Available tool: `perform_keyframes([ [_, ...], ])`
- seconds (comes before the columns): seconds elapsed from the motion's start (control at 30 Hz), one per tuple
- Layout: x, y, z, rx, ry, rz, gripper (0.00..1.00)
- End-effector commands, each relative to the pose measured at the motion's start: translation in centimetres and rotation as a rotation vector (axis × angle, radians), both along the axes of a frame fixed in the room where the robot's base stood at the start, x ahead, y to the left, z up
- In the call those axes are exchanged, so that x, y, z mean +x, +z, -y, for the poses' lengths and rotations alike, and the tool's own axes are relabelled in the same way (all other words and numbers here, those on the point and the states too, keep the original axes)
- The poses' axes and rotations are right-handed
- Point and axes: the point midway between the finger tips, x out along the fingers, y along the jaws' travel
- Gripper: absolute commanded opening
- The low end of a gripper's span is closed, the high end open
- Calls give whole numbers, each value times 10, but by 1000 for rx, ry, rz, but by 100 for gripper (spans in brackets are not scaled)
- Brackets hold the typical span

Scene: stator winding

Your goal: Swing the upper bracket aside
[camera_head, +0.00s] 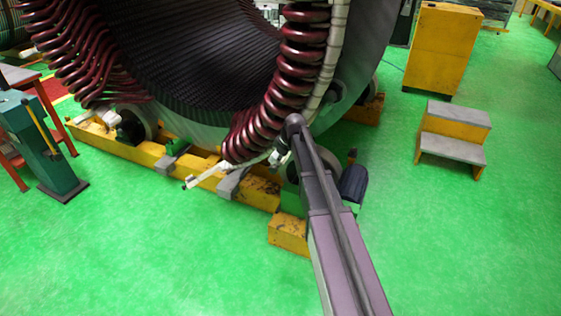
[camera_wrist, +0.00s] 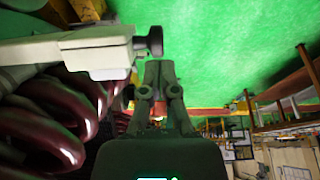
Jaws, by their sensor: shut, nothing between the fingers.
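The white bracket (camera_wrist: 85,52) reaches in from the left in the wrist view, beside the dark red coils (camera_wrist: 50,130). A dark knob (camera_wrist: 154,41) sits at its right end. My gripper (camera_wrist: 159,64) points up the picture with its fingertips together, holding nothing. The tips are just below the knob and close to the bracket's end; I cannot tell whether they touch. In the head view a thin white bar (camera_head: 208,175) sticks out left below the coils and looks like the same bracket.
The large stator (camera_head: 190,60) with its red coils (camera_head: 303,45) rests on a yellow base frame (camera_head: 150,155). A green post stand (camera_head: 45,150) is at the left. Grey-topped steps (camera_head: 455,120) and a yellow cabinet (camera_head: 442,50) stand at the right. The green floor in front is clear.

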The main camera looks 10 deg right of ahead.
Motion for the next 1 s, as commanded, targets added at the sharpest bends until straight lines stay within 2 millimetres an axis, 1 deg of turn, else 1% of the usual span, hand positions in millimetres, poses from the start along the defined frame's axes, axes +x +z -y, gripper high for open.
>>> perform_keyframes([
  [0.03,1,-8,-1,0,0,0,0],
  [0.3,5,-23,-6,0,1,0,0],
  [0.5,6,-27,-7,0,1,0,0],
  [1.0,6,-28,-7,-1,-2,1,0],
])
